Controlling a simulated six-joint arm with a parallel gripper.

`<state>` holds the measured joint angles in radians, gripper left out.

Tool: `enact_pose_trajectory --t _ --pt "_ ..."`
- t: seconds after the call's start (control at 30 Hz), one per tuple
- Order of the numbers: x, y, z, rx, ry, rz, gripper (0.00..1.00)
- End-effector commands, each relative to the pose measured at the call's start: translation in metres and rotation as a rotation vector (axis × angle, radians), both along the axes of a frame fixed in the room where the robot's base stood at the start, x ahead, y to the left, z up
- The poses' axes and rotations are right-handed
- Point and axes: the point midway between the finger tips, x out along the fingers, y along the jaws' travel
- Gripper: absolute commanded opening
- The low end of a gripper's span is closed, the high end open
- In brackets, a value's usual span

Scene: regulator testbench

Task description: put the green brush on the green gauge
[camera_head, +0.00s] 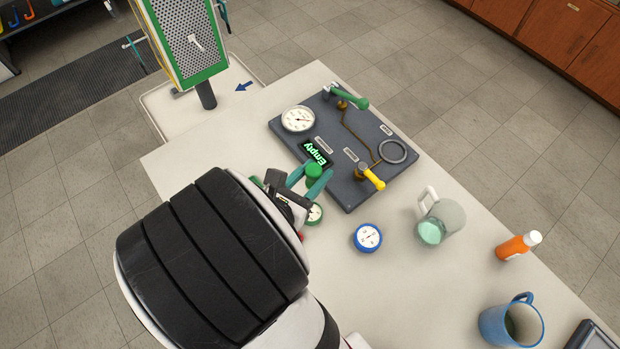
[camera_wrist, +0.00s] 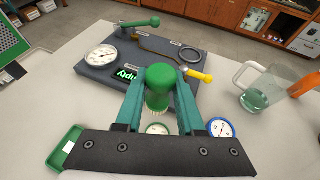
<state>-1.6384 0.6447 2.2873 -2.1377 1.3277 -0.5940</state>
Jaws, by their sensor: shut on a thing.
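My gripper (camera_head: 306,181) is shut on the green brush (camera_head: 313,171) and holds it upright, bristles down, above the table. In the wrist view the brush (camera_wrist: 160,82) sits between the teal fingers (camera_wrist: 160,96). The green gauge (camera_head: 315,214) lies on the table just below the gripper, partly hidden by it. In the wrist view its white dial (camera_wrist: 157,129) shows beneath the bristles, and the brush appears above it, apart from it as far as I can tell. A blue gauge (camera_head: 367,238) lies to the right of the green gauge.
A dark testbench board (camera_head: 355,196) with a large dial, an "Empty" display, a green lever and a yellow lever lies behind. A green tray (camera_wrist: 66,150) is at left in the wrist view.

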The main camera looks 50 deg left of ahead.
Motion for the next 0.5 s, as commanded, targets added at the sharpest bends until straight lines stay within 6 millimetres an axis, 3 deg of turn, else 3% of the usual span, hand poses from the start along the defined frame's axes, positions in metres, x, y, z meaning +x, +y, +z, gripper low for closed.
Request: enact_pose_trajectory --t 0.1,0.4,0.5 --pt "-0.014 -0.012 -0.016 -0.011 -0.005 -0.035 0.00" --pt "-0.014 -0.014 -0.076 -0.009 -0.005 -0.040 0.00" --pt "-0.014 -0.013 -0.081 -0.005 -0.004 -0.041 0.00"
